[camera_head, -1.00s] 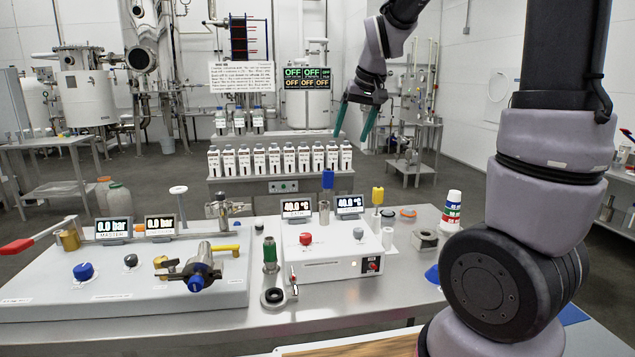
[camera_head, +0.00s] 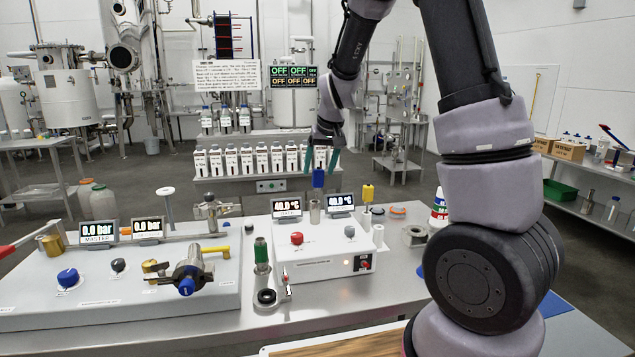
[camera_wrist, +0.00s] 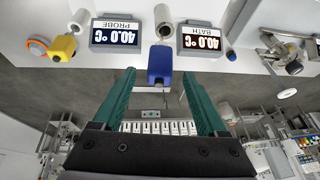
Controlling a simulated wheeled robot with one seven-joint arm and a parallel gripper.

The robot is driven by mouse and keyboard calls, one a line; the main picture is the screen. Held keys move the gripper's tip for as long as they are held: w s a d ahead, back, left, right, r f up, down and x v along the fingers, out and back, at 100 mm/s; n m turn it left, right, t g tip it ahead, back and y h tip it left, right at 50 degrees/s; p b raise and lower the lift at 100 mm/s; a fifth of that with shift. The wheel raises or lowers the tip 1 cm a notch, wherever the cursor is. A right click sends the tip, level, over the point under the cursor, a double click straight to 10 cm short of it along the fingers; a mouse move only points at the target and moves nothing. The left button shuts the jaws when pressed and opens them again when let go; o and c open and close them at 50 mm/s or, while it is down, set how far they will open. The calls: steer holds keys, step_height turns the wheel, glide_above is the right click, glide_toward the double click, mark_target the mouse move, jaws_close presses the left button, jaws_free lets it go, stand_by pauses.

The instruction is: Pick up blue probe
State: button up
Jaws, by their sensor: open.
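The blue probe (camera_head: 318,178) has a blue block-shaped handle. It stands upright above a metal cylinder (camera_head: 315,211) between the two 40.0 °C displays. My gripper (camera_head: 321,162) is open, with its green fingers just above and around the top of the handle in the head view. In the wrist view, the blue probe (camera_wrist: 160,64) shows centred between the spread fingertips (camera_wrist: 160,76), with a gap on each side. I see no contact. The probe's lower part is hidden.
A yellow-handled probe (camera_head: 367,193) stands to the right of the PROBE display (camera_head: 341,200). The BATH display (camera_head: 287,208) is left of the blue probe. A white control box (camera_head: 325,255) is in front. A row of white bottles (camera_head: 262,160) stands behind.

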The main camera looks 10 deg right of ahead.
steer(key=shift+x, duration=0.85)
jaws_close()
step_height(320, 180, up, 17)
stand_by(0.8)
